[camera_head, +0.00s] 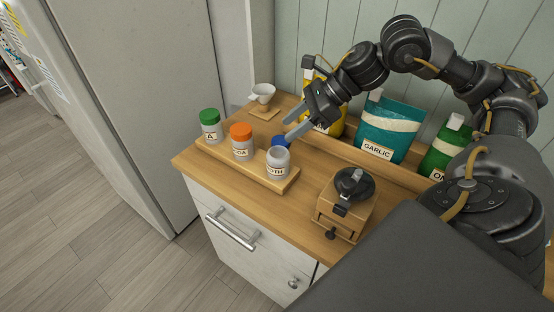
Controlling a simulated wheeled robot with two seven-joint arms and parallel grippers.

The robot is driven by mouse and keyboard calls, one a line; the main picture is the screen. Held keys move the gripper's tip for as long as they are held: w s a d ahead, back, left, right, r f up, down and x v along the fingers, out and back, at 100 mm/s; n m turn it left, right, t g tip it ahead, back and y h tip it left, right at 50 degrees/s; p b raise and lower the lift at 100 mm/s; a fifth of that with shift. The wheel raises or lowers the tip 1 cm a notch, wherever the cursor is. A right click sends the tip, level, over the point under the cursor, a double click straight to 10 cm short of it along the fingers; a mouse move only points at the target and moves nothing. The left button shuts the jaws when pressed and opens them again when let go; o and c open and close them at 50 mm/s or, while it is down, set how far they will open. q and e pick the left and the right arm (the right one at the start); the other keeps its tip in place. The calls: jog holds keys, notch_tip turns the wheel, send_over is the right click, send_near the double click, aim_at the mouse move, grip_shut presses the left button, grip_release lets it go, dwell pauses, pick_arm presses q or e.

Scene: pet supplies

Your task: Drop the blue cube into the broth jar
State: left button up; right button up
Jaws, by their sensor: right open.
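The broth jar (278,163) is a small pale jar with a label ending in "OTH". It stands at the right end of a wooden rack (235,163), and its top appears to have no lid. A blue object (281,142), rounded like a lid, shows just behind its rim; I cannot tell if it is touching the jar. I make out no clear blue cube. My right gripper (292,128) is open above and behind the blue object, fingers pointing down and left, with nothing visible between them. My left gripper is out of view.
Jars with green (209,116) and orange (240,131) lids share the rack. A wooden grinder (345,205) stands to the right. Yellow, teal garlic (388,130) and green (447,145) packages stand behind.

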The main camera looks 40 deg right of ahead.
jog(key=b+v, duration=0.1)
jog(key=v, duration=0.8)
jog(key=shift+s+d+r, duration=0.2)
jog(key=shift+d+r, duration=0.05)
jog(key=shift+a, duration=0.1)
